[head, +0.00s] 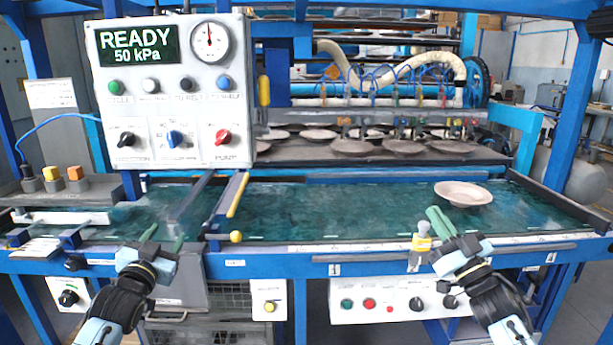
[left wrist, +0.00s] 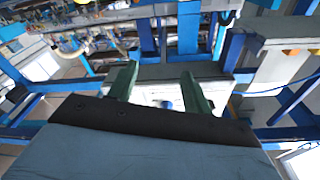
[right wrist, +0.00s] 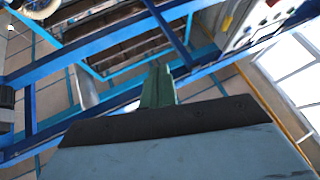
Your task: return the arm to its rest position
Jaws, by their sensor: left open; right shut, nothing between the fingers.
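My left gripper (head: 166,243) is in the head view at the lower left, above the front edge of the bench. Its green fingers are apart and empty, and they also show apart in the left wrist view (left wrist: 164,88). My right gripper (head: 439,222) is at the lower right in the head view, near the front edge of the green belt. Its fingers are together with nothing between them, and they show together in the right wrist view (right wrist: 158,88). A pale round plate (head: 464,193) lies on the green belt (head: 330,212), just beyond and right of my right gripper, apart from it.
A control panel (head: 172,95) reads READY 50 kPa and stands at the upper left. Several plates (head: 405,147) lie on the dark rack behind the belt. A lever with a yellow handle (head: 238,195) crosses the belt. Small yellow fittings (head: 422,240) sit beside my right gripper.

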